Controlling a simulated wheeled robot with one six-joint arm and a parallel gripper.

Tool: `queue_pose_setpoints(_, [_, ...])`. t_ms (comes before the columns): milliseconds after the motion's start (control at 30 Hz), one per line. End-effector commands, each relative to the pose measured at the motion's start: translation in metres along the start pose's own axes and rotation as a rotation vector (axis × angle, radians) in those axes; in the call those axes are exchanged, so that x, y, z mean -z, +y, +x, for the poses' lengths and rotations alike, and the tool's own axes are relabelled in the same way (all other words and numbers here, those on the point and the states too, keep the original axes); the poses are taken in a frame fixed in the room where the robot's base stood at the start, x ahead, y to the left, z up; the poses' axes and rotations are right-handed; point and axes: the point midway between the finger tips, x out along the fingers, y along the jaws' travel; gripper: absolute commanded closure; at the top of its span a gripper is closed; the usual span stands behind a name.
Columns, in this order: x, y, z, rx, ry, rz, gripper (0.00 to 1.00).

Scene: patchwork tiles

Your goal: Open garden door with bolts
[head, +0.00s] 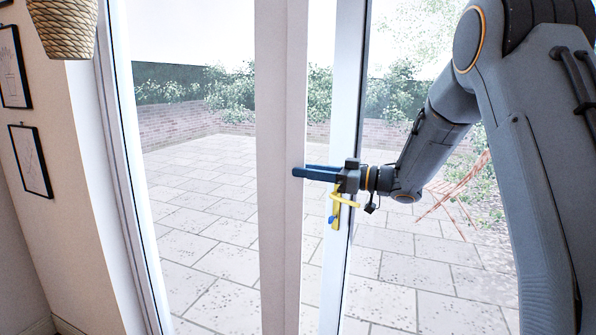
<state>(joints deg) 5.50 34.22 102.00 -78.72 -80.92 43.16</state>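The garden door (282,90) has white frames with large glass panes. A second white upright (345,80) stands to its right, and a strip of the patio shows between the two; I cannot tell if that strip is glass or an open gap. A yellow handle (337,208) with a small blue part sits on the right upright. My gripper (296,172) is just above the handle, its blue fingers pointing left in front of the white frame. The fingers are seen edge-on, so their opening is unclear. I cannot make out any bolts.
A woven basket (63,28) hangs at the upper left, by a wall with framed pictures (30,160). Outside is a paved patio (200,220) with a low brick wall (175,122), bushes and a reddish folding chair (455,190). My arm fills the right side.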

Motion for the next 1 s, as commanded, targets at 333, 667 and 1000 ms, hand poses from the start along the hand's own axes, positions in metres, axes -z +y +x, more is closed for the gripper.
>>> queue_pose_setpoints(333, [-0.0001,0.0,-0.0001,0.0,0.0,0.0,1.0])
queue_pose_setpoints(667, [-0.0001,-0.0004,0.0002,0.001,0.0,0.0,1.0])
queue_pose_setpoints(1000, [-0.0001,-0.0007,0.0004,0.002,0.0,0.0,1.0])
